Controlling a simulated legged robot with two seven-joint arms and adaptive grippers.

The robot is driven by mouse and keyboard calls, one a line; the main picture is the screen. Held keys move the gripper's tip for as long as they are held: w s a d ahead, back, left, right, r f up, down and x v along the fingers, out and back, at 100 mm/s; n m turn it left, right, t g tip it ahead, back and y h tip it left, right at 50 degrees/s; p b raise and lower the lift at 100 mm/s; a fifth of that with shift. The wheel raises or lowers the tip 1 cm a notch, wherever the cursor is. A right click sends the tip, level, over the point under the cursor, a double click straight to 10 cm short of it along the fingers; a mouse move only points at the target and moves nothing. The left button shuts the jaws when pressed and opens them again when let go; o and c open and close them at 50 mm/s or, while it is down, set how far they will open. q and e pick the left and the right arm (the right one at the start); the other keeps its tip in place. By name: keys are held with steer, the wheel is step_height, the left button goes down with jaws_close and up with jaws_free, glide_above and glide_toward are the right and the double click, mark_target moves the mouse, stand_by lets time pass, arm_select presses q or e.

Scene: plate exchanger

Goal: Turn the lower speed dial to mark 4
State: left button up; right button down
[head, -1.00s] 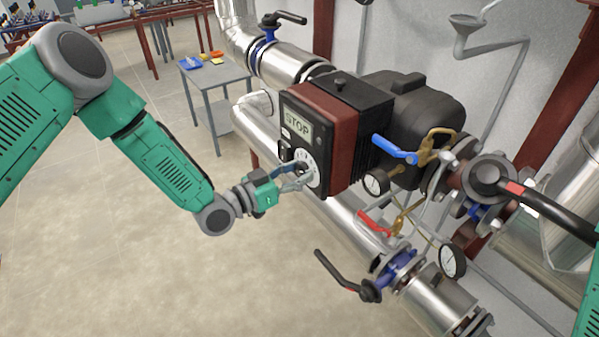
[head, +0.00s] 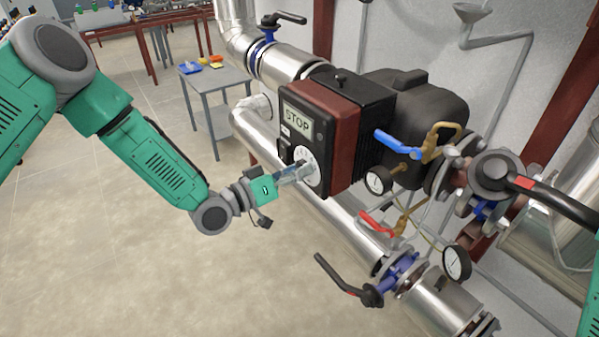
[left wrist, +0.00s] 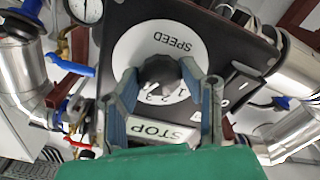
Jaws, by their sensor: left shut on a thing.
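The white speed dial (head: 314,179) is on the front of the red and black pump head, below the STOP display (head: 297,121). My left gripper (head: 301,173) reaches it from the left and hides part of its face. In the left wrist view the dial face (left wrist: 135,43) appears upside down with the word SPEED. Its dark grey knob (left wrist: 160,74) sits between the two fingers of my left gripper (left wrist: 158,78), which is shut on it. My right gripper is not in view.
A blue-handled valve (head: 397,146), a red-handled valve (head: 377,225) and gauges (head: 456,263) stand right of the pump. A black-handled valve (head: 348,280) is on the lower pipe. A grey table (head: 217,77) stands behind. The floor at lower left is clear.

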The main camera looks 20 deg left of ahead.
arm_select(q)
steer(key=shift+s+a+f, duration=0.1)
steer(key=shift+s+f, duration=0.05)
steer(key=shift+f, duration=0.15)
steer(key=o, duration=1.2)
steer(key=shift+c, duration=0.2)
steer(key=shift+a+r, duration=0.1)
steer(key=shift+a, duration=0.1)
steer(key=v, duration=1.2)
